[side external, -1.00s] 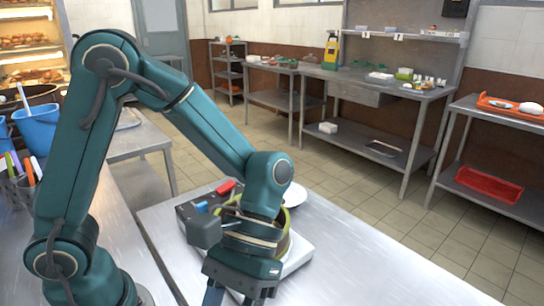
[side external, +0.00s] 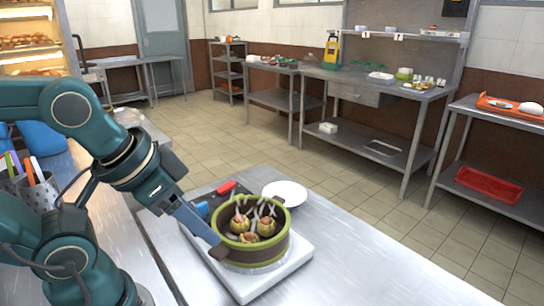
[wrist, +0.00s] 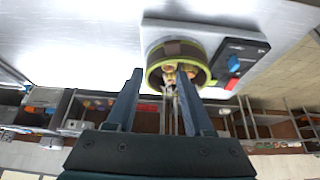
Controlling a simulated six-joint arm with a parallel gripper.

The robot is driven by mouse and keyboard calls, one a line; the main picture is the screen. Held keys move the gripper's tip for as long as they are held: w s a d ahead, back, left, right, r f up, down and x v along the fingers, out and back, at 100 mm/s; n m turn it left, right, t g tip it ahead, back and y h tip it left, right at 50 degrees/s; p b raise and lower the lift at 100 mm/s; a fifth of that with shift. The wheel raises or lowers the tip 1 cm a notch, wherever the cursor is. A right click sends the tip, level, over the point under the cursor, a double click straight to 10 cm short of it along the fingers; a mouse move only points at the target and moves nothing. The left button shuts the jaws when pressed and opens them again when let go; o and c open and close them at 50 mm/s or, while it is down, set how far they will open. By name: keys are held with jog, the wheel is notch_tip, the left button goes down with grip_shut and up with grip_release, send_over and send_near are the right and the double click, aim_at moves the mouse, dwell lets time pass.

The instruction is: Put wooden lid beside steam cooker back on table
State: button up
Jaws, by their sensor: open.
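The steam cooker is a round brown pot with green rims (side external: 270,247), open at the top, on a white base (side external: 298,262). Several brownish round pieces and pale strips show inside it. The wrist view also shows the cooker's green rim (wrist: 150,75). My gripper (side external: 213,241) is at the pot's left side, near its dark brown handle, in the side view; whether it touches cannot be told. In the wrist view my gripper (wrist: 161,76) has its two fingers apart, nothing visibly held, with the pot beyond the tips. I cannot make out a wooden lid in either view.
A white plate (side external: 286,192) lies behind the pot. A dark control panel with red (side external: 227,187) and blue (side external: 202,208) parts is at the cooker's back left. The steel table (side external: 365,255) is clear to the right. A cup of coloured utensils (side external: 38,195) stands at left.

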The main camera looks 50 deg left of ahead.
dwell(0.3)
jog(key=s+d+f+n+g+h, duration=0.1)
jog(key=s+d+f+g, duration=0.3)
jog(key=d+g, duration=0.2)
jog(key=s+d+f+n+g+h, duration=0.1)
jog(key=s+d+f+g, duration=0.3)
jog(key=d, duration=0.4)
jog(key=s+d+f+n+g+h, duration=0.2)
jog(key=s+d+f+g+h, duration=0.1)
jog(key=s+d+g, duration=0.3)
jog(key=shift+s+d+f+g, duration=0.25)
jog(key=shift+d+f+g, duration=0.2)
jog(key=shift+g, duration=0.45)
jog(key=shift+s+d+f, duration=0.2)
jog(key=shift+s, duration=0.15)
jog(key=shift+n, duration=0.3)
jog(key=shift+x, duration=2.4)
grip_shut()
